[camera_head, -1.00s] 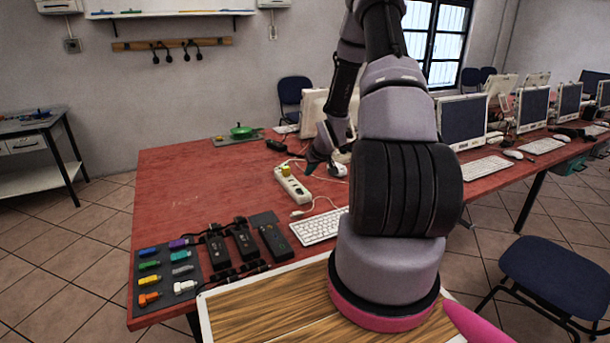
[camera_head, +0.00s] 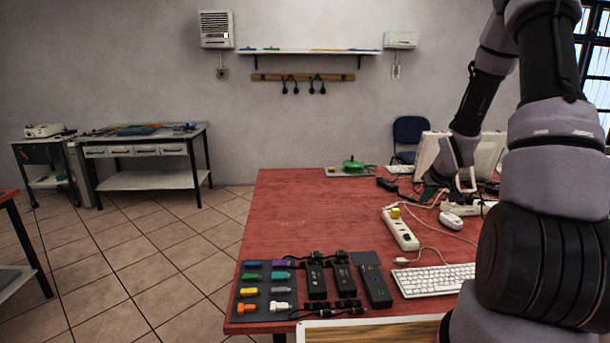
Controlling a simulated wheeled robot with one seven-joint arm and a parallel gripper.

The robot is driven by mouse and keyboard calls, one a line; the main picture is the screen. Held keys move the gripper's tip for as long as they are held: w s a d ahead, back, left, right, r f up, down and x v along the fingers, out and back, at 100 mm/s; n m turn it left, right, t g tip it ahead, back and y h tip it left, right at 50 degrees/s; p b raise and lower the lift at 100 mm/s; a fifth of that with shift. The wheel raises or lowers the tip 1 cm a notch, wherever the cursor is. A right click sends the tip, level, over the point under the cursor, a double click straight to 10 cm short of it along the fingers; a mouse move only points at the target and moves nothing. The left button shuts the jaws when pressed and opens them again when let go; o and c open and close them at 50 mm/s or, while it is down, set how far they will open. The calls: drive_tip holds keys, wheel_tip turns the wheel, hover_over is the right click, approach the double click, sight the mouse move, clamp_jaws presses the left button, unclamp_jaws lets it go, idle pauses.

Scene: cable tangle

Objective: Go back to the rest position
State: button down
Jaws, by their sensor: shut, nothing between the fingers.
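My arm comes down at the right side of the head view. My gripper (camera_head: 455,180) hangs over the far right part of the red table (camera_head: 315,215), in front of a monitor. Its fingers are small and partly hard to make out, and nothing shows held in them. A white power strip (camera_head: 400,229) with a yellow plug (camera_head: 395,213) lies on the table to the lower left of the gripper. A white mouse (camera_head: 451,220) lies below the gripper, with pale cables around it.
A dark tray of coloured connectors (camera_head: 264,288) and several black adapters (camera_head: 315,280) lie at the near left. A white keyboard (camera_head: 434,280) lies near my arm. A workbench (camera_head: 145,150) stands left across open floor.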

drive_tip(key=s+a+r+m, duration=0.1)
drive_tip(key=s+a+r, duration=0.25)
drive_tip(key=r, duration=0.35)
drive_tip(key=s+a+r, duration=0.2)
drive_tip(key=s+r, duration=0.2)
drive_tip(key=r, duration=0.4)
drive_tip(key=s+a+r+m, duration=0.1)
drive_tip(key=s+a+r, duration=0.15)
drive_tip(key=r, duration=0.45)
drive_tip(key=s+a+r+y, duration=0.1)
drive_tip(key=s+a+r, duration=0.2)
drive_tip(key=s, duration=0.3)
drive_tip(key=s+a+r+m, duration=0.1)
drive_tip(key=s+a+r, duration=0.2)
drive_tip(key=s, duration=0.4)
drive_tip(key=s+a+r+m+y, duration=0.1)
drive_tip(key=s+a+r, duration=0.1)
drive_tip(key=s, duration=0.5)
drive_tip(key=shift+a+r+y, duration=0.3)
drive_tip(key=shift+a+r, duration=0.1)
drive_tip(key=shift+r, duration=0.4)
